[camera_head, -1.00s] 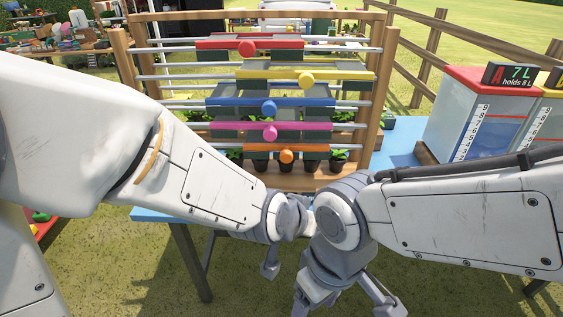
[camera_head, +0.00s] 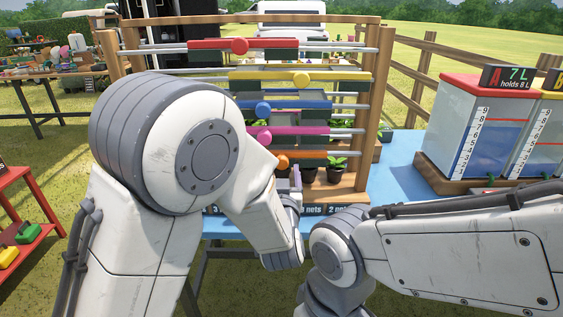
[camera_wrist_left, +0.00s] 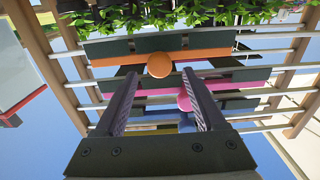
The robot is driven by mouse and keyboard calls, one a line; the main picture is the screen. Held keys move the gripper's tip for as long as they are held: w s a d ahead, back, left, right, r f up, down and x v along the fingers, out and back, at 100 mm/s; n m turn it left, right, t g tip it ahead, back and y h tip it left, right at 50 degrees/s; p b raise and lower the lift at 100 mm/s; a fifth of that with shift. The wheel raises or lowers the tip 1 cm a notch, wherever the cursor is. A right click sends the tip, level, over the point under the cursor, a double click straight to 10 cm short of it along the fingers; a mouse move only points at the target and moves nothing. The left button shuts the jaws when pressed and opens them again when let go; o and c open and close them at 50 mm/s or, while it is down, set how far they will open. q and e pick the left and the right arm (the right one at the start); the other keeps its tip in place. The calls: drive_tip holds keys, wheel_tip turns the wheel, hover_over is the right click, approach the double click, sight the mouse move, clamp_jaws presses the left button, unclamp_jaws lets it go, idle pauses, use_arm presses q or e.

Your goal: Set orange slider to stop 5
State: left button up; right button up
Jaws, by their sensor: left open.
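The orange slider is a flat bar with a round knob on the lowest rail of a wooden frame. In the head view the orange slider (camera_head: 286,155) is partly hidden behind my left arm. In the left wrist view, which is upside down, the orange bar (camera_wrist_left: 205,53) and its orange knob (camera_wrist_left: 159,64) show clearly. My left gripper (camera_wrist_left: 160,74) is open, and the knob appears centred between its fingertips, near their tips. I cannot tell whether they touch it. My right arm shows in the head view, but its fingers are out of frame.
Above it are pink (camera_head: 310,130), blue (camera_head: 300,105), yellow (camera_head: 302,78) and red (camera_head: 240,45) sliders. The pink knob (camera_wrist_left: 184,101) is close to one left finger. Potted plants (camera_head: 336,167) stand below. A water tank (camera_head: 480,125) is at the right.

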sight(282, 164)
use_arm(q)
drive_tip(key=w, duration=0.5)
clamp_jaws()
idle(1.4)
